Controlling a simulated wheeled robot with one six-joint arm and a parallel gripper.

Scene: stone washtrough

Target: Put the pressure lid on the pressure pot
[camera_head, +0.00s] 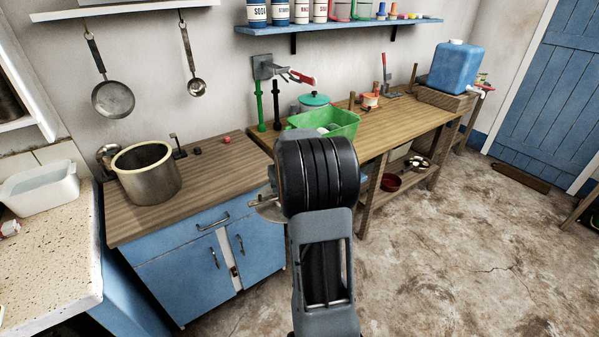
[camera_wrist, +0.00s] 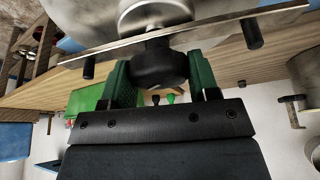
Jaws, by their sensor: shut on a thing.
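The pressure pot (camera_head: 148,182) is a metal pot with a pale cream rim, standing upright and open on the left of the wooden counter in the head view. In the wrist view, my gripper (camera_wrist: 160,78) has its green fingers on either side of a black knob and is shut on it. The knob belongs to the pressure lid (camera_wrist: 225,32), a grey metal disc with a flat bar across it. In the head view, only a small part of the lid (camera_head: 268,209) shows left of my arm, to the right of the pot and apart from it. My arm hides the fingers there.
A green basin (camera_head: 338,124) and a teal-lidded pot (camera_head: 314,100) stand behind my arm. The wooden counter (camera_head: 205,165) is mostly clear right of the pot, with small items near the wall. A pan (camera_head: 113,99) and ladle hang above. A white tub (camera_head: 40,188) is at left.

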